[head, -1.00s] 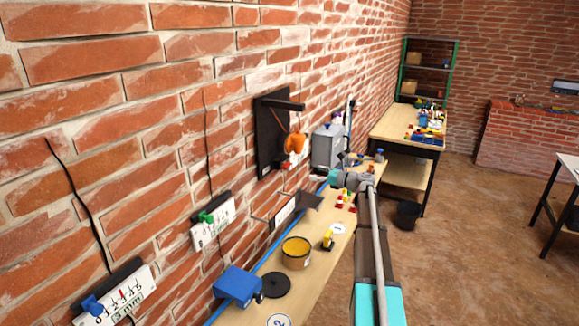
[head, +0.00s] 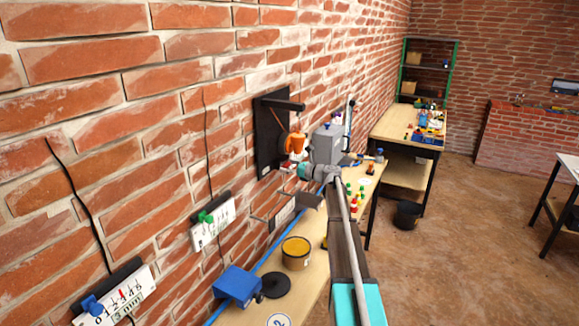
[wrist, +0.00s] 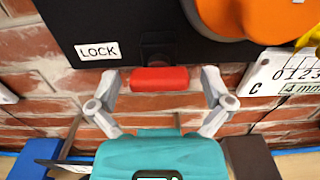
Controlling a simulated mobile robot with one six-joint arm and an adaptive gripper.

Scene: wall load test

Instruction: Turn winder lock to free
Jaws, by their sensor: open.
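The winder lock shows in the wrist view as a red bar-shaped handle (wrist: 160,80) on a dark mount at the lower edge of a black board (wrist: 105,20). A white LOCK label (wrist: 97,50) is to the left of the handle. My gripper (wrist: 160,88) is open, with one finger on each side of the red handle and visible gaps between. In the head view my gripper (head: 290,168) is at the lower part of the black wall board (head: 268,130), and it hides the handle there. An orange part (head: 295,143) hangs just above the gripper.
A white scale plate (wrist: 285,72) is right of the handle in the wrist view. A grey box (head: 327,143) stands beyond my gripper.

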